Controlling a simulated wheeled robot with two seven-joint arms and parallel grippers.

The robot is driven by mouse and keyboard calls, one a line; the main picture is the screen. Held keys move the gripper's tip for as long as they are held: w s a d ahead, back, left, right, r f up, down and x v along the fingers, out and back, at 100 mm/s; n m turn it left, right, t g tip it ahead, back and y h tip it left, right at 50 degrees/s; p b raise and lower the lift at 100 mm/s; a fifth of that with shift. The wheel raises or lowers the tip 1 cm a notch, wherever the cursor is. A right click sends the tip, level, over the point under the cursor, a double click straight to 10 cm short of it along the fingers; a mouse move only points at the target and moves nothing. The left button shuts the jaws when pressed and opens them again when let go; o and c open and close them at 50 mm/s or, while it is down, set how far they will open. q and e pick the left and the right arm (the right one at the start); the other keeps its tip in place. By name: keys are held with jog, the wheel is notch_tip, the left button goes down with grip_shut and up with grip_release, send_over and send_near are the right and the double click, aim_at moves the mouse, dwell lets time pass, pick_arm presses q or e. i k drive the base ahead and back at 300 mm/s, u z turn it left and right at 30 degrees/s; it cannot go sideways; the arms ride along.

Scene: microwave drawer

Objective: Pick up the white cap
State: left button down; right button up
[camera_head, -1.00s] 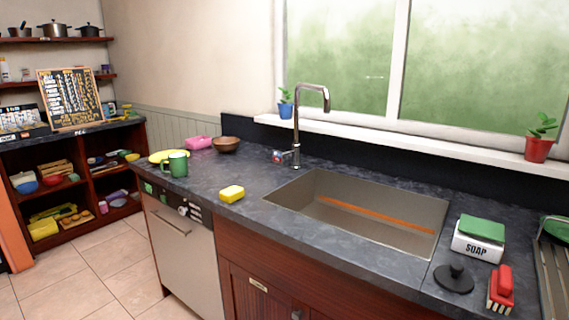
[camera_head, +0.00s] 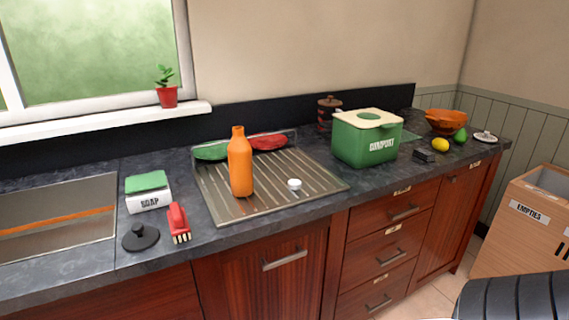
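A small white cap (camera_head: 294,184) lies on the ribbed metal draining board (camera_head: 262,207), right of an orange bottle (camera_head: 240,164). The bottle stands upright, and its neck appears to have no cap on it. The cap is apart from the bottle, with bare ribs around it. Neither of my grippers shows in the head view. A dark ribbed part at the bottom right corner looks like one of my arm links, but no fingers are seen.
A green and a red plate lean behind the bottle. A green bin (camera_head: 366,138) stands right of the draining board. A soap box (camera_head: 148,193), red brush (camera_head: 179,223) and black plug (camera_head: 141,237) sit left of it. A box marked EMPTIES (camera_head: 528,225) stands at the right.

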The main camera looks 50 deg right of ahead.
aim_at(293, 184)
jog(key=z, duration=1.3)
